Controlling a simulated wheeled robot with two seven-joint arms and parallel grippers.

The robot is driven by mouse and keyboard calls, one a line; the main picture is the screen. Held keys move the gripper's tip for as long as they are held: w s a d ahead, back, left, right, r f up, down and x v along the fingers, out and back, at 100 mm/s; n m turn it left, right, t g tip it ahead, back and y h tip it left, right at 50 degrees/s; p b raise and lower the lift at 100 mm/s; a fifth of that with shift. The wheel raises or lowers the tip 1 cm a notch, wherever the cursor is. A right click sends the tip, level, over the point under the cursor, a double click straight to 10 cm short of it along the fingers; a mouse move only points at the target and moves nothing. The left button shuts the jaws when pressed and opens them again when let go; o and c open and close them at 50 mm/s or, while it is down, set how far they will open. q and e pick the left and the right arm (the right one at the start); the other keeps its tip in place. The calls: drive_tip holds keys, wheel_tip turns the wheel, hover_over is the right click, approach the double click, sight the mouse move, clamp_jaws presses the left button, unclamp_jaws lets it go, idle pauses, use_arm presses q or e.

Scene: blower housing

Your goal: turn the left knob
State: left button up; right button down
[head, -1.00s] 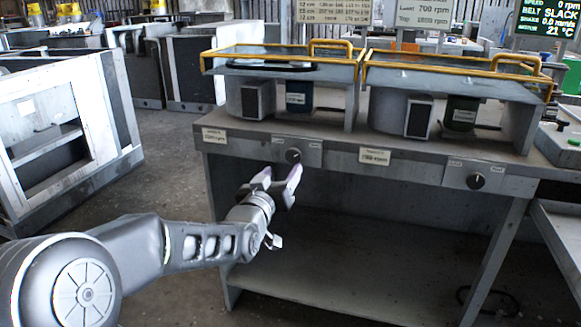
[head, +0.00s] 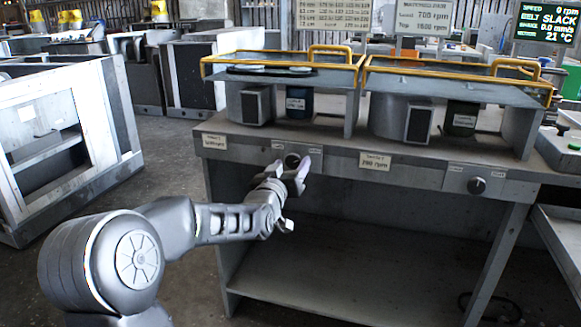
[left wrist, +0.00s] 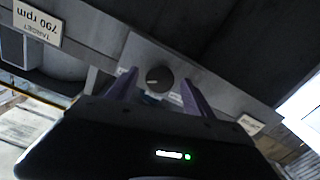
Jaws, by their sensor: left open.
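The left knob (head: 292,160) is a dark round dial on a light plate on the front edge of the bench. In the left wrist view the knob (left wrist: 159,79) appears between my two fingers, with a pale pointer mark on it. My left gripper (head: 290,168) is open, its fingers to either side of the knob as seen by the wrist camera (left wrist: 158,90). I cannot tell whether they touch it. A second knob (head: 476,185) sits on the right of the same front edge. My right gripper is out of view.
The bench (head: 330,162) carries two blower housings under flat covers with yellow rails (head: 283,57). A target label (head: 375,161) is right of the left knob. A screen (head: 546,22) shows 0 rpm. The space below the bench front is open.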

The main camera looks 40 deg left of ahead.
use_arm(q)
clamp_jaws()
idle(0.7)
